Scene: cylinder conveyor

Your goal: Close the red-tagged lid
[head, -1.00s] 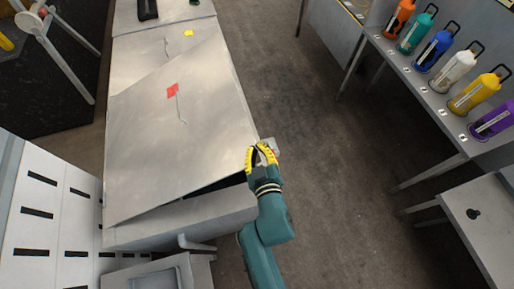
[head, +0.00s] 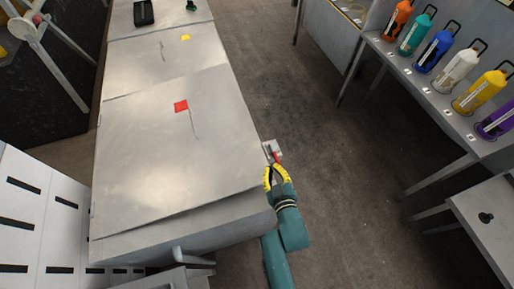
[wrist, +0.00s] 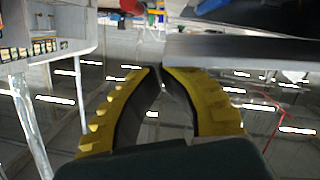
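The red-tagged lid (head: 150,160) is a large grey metal panel on top of the long grey machine. Its red tag (head: 181,106) sits near the far edge, beside a thin wire handle. My gripper (head: 273,168), with yellow fingers, is just right of the machine's right side, beside the lid's near right corner. In the wrist view the fingertips (wrist: 158,70) nearly meet, with nothing between them. A grey edge (wrist: 240,50) runs close above the right finger.
A small grey box with a red button (head: 274,153) is on the machine's side, just beyond my gripper. A yellow-tagged panel (head: 160,50) lies farther back. Coloured bottles (head: 437,50) stand on a bench at right. The floor between (head: 340,190) is clear.

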